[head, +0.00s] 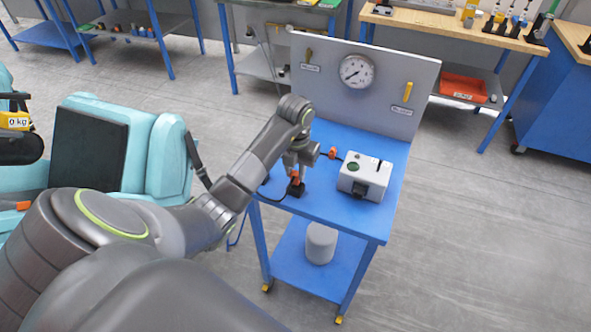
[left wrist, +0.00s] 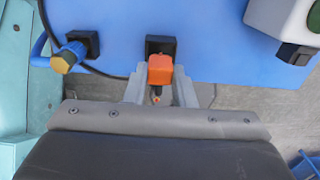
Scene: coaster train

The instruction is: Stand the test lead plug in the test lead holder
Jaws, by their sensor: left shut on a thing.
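The orange test lead plug (head: 295,181) is between the fingers of my left gripper (head: 297,171), at the near left of the blue cart top. In the left wrist view the plug (left wrist: 160,69) sits between both fingers of the shut gripper (left wrist: 160,84). The black block that looks like the test lead holder (head: 296,190) is directly under the plug; the holder (left wrist: 161,44) shows partly behind it in the wrist view. The plug looks roughly upright in the head view. I cannot tell whether its lower end is inside the holder. My right gripper is not in view.
A white box (head: 365,177) with a green button stands right on the cart top (head: 330,205). Another orange piece (head: 332,152) is near it. A grey panel (head: 375,105) with a gauge rises behind. A yellow-and-blue connector (left wrist: 68,57) and black cable are left in the wrist view.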

